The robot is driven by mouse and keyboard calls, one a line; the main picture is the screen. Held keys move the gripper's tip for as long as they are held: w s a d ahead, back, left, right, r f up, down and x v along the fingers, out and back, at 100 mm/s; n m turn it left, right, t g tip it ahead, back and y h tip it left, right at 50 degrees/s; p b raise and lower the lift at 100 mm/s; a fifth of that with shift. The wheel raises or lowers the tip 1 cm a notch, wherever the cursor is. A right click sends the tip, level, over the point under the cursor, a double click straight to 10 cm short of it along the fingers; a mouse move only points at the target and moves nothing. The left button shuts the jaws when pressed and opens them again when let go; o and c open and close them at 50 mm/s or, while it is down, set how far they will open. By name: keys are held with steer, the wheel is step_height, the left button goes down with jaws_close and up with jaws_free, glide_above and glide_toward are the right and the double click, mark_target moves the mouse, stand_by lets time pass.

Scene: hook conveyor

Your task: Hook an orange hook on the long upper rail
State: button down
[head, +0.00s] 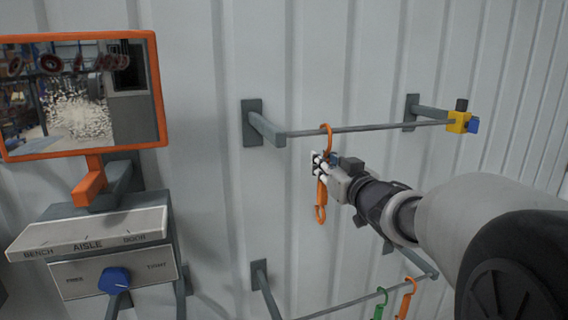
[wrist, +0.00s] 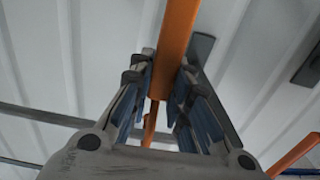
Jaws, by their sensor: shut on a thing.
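An orange hook (head: 321,200) hangs upright in my gripper (head: 319,166), which is shut on its shank. Its curved top rises at the long upper rail (head: 370,128), near the rail's left end. The curl appears to cross the rail, but I cannot tell whether it bears on it. In the wrist view the orange hook (wrist: 178,40) runs between the two fingers of my gripper (wrist: 163,90). Another orange hook (head: 407,300) and a green hook (head: 380,304) hang on the lower rail (head: 345,304).
A yellow block (head: 458,122) with blue and dark parts sits at the upper rail's right end. Wall brackets (head: 265,127) carry the rail. An orange-framed mirror (head: 80,95) and a panel with a blue knob (head: 114,281) stand at left. The upper rail's middle is clear.

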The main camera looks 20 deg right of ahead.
steer(key=c, duration=1.4)
jaws_free()
steer(key=shift+s, duration=0.1)
